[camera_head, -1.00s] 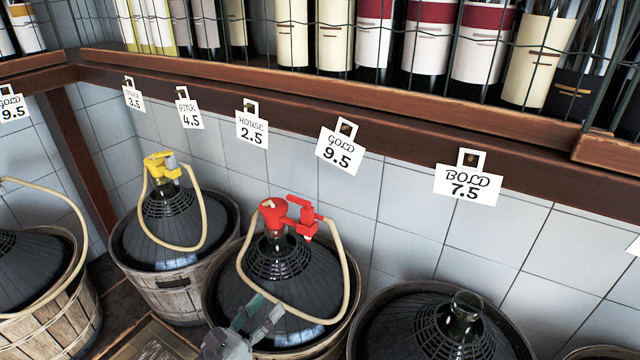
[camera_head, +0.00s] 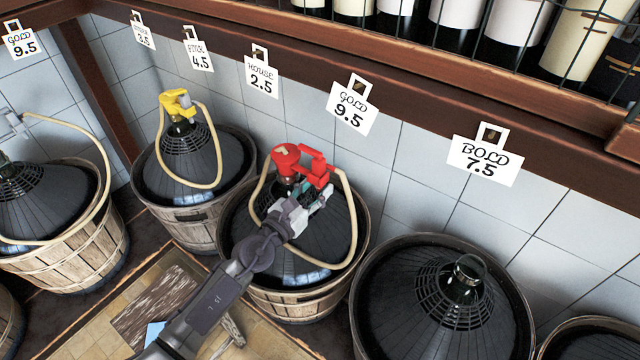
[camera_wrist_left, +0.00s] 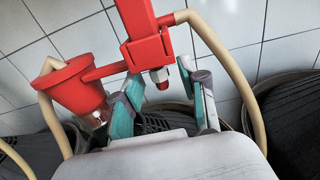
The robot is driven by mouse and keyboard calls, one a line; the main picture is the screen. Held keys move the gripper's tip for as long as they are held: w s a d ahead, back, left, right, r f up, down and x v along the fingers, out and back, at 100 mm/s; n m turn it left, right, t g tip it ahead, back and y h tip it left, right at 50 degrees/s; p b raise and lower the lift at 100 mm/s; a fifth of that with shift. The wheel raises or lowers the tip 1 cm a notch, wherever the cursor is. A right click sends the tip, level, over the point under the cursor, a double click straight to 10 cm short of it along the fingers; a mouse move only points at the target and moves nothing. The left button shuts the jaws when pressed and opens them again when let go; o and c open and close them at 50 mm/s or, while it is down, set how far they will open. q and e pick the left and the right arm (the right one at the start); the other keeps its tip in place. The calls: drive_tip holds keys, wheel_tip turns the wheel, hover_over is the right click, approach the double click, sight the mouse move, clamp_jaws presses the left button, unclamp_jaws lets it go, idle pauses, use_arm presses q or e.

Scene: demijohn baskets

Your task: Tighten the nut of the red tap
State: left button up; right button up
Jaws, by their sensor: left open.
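The red tap (camera_head: 315,170) sits on the neck of a dark demijohn (camera_head: 262,210) in a wooden basket, with a beige hose looping from it. In the left wrist view the red tap (camera_wrist_left: 140,30) hangs above my fingers, and its small pale nut (camera_wrist_left: 157,75) with a red tip points down. My left gripper (camera_head: 303,203) is open just below the tap in the head view. In the left wrist view the left gripper (camera_wrist_left: 166,88) has one teal-padded finger on each side of the nut, with gaps visible. My right gripper is not in view.
A demijohn with a yellow tap (camera_head: 176,102) stands to the left, and an untapped demijohn (camera_head: 440,300) to the right. A tiled wall (camera_head: 400,160) and a wooden shelf with price tags are close behind. The beige hose (camera_wrist_left: 235,75) passes near the right finger.

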use_arm(q)
drive_tip(key=shift+w+d+r, duration=0.15)
drive_tip(key=shift+w+d, duration=0.2)
drive_tip(key=shift+w, duration=0.15)
drive_tip(key=shift+w+d, duration=0.1)
drive_tip(key=shift+c, duration=0.3)
clamp_jaws()
drive_tip(key=shift+b, duration=0.45)
drive_tip(key=m+g+h+b, duration=0.2)
drive_tip(key=g+b, duration=0.1)
drive_tip(key=b, duration=0.5)
drive_tip(key=m+g+h+b, duration=0.2)
drive_tip(key=b, duration=0.5)
drive_tip(key=m+g+h+b, duration=0.2)
drive_tip(key=m+g+b, duration=0.1)
drive_tip(key=b, duration=0.5)
drive_tip(key=shift+f+g+h+b, duration=0.3)
drive_tip(key=shift+r+m+g+b, duration=0.2)
drive_tip(key=shift+m+g+b, duration=0.1)
drive_tip(key=shift+g+b, duration=0.3)
